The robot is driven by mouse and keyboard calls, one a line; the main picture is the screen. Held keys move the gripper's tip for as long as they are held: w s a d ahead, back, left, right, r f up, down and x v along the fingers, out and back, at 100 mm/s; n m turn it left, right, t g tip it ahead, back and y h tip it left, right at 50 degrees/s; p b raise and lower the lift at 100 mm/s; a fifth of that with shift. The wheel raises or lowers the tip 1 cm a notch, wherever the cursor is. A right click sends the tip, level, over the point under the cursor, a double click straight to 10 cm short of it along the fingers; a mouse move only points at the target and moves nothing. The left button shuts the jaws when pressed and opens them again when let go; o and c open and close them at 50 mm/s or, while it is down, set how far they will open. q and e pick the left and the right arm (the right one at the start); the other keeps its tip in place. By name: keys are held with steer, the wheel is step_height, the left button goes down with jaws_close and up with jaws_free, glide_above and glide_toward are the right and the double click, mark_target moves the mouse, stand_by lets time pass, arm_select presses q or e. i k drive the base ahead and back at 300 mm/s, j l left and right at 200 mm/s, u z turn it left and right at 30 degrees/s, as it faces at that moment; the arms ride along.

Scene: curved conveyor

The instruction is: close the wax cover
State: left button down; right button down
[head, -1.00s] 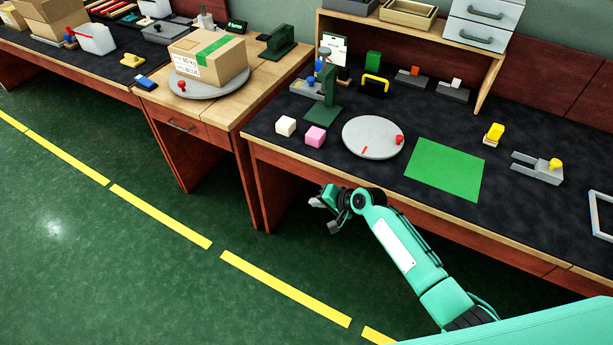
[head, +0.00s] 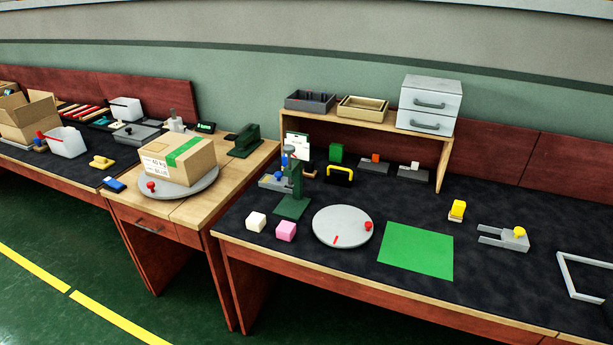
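I cannot tell for certain which thing is the wax cover. On the far left bench, a flat grey box (head: 136,134) with a dark part on top lies behind a white open bin (head: 68,141), with a white box (head: 125,109) behind it. On the right bench, a green stand (head: 293,188) stands beside a grey fixture with a blue part (head: 276,180). Neither of my grippers is in view.
A carton (head: 177,163) sits on a round grey plate on the wooden bench. The right bench holds a turntable (head: 342,226), a green mat (head: 416,251), white (head: 256,222) and pink (head: 286,231) cubes, and a shelf with drawers (head: 429,104).

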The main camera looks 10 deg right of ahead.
mark_target(278, 179)
steer(key=i+j+z, duration=0.25)
steer(key=z, duration=0.2)
steer(key=i+j+z, duration=0.15)
steer(key=j+z, duration=0.3)
steer(key=i+j+z, duration=0.15)
steer(key=j+z, duration=0.3)
steer(key=l, duration=0.15)
